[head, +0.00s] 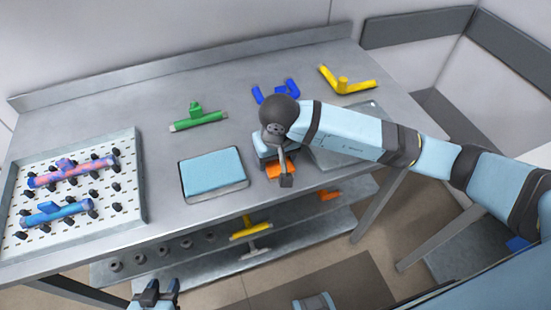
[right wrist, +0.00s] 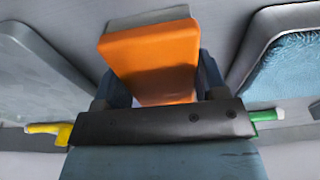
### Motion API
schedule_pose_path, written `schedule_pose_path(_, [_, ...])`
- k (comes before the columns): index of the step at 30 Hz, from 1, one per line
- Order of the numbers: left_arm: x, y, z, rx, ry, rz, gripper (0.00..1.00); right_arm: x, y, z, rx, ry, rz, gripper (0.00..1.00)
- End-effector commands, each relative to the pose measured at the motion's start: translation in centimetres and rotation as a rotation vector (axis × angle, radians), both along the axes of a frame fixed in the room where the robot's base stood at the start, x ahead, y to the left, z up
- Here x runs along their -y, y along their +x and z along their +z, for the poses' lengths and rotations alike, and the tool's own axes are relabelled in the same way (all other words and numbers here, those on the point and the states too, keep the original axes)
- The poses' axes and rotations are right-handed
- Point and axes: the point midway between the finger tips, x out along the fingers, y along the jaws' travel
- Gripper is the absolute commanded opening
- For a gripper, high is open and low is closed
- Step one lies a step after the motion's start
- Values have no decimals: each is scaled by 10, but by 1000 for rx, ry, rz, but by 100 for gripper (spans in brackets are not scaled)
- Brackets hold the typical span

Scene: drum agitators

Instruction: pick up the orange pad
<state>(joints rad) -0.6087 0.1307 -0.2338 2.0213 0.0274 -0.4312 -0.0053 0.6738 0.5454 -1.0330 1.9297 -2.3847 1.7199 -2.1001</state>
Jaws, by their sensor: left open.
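The orange pad (head: 274,172) is by the table's front edge, mostly hidden under my right gripper (head: 280,164) in the head view. In the right wrist view the orange pad (right wrist: 155,60) shows as a thick block, with a grey strip at its far end. The blue fingers of my right gripper (right wrist: 162,92) stand at either side of it. I cannot tell whether they press on it. My left gripper (head: 157,291) is open and empty at the bottom of the head view, in front of the table and away from the pad.
A light-blue pad (head: 213,175) lies left of the orange pad, and a grey tray (head: 335,158) lies to its right. Green (head: 197,119), blue (head: 275,92) and yellow (head: 345,82) pieces lie behind. A pegged white tray (head: 125,205) is at left. A lower shelf (head: 300,225) holds several parts.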

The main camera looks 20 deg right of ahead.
Motion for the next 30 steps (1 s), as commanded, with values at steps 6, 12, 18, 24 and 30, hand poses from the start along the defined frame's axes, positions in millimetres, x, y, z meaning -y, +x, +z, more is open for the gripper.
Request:
schedule_pose_path(6, [0, 0, 0, -1, -1, 0, 43, 0, 0, 0, 0, 0, 0, 41])
schedule_pose_path(12, [1, 0, 1, 0, -2, 0, 43, 0, 0, 3, 1, 1, 0, 41])
schedule_pose_path(18, [1, 0, 0, 0, -3, 1, 43, 0, 1, 25, 4, 0, 1, 41])
schedule_pose_path(24, [1, 0, -3, -3, -4, 2, 43, 0, 2, 80, 9, 0, 2, 41])
schedule_pose_path(30, [2, 0, -5, -5, -7, 3, 43, 0, 2, 138, 7, 0, 1, 41])
